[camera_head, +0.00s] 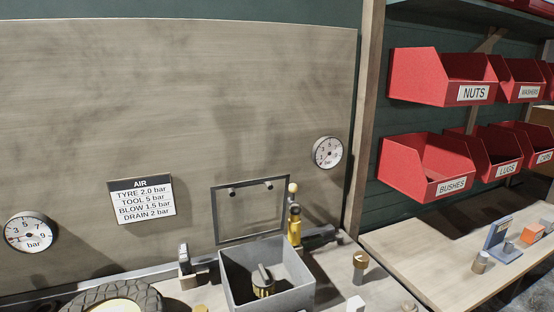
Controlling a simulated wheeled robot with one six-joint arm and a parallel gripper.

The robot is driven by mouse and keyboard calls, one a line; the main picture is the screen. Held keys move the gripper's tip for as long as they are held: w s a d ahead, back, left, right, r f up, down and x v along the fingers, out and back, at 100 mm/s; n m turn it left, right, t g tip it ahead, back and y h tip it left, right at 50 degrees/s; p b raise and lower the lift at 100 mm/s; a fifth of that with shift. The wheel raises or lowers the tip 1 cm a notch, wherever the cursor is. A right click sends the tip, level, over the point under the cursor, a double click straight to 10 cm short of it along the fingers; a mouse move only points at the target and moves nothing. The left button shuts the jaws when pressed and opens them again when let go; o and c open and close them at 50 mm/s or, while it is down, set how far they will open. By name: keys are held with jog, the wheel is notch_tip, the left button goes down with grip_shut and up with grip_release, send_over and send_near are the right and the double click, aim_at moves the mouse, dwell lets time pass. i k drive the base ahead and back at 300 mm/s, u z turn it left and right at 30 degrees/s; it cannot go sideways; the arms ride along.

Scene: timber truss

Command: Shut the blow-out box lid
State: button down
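The blow-out box appears to be the grey open-topped box (233,281) at the bottom centre of the head view. Its lid appears to be the dark rectangular rim (251,236) standing upright behind the box, with the board visible through it. Two small pale knobs sit near the lid's upper edge. The box mouth is uncovered. A dark knob on a yellowish body (263,280) is inside it. My gripper is not in view, so its state and its place relative to the lid are hidden.
A yellow fitting (295,230) with a pale knob stands right of the lid. A metal fitting (184,260) stands left of the box. A tyre (115,297) is at the lower left. Brass and white pieces stand right of the box. Red bins (425,165) hang at the right.

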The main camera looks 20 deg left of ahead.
aim_at(231, 187)
jog(key=u, duration=0.55)
jog(key=i, duration=0.85)
jog(key=u, duration=0.8)
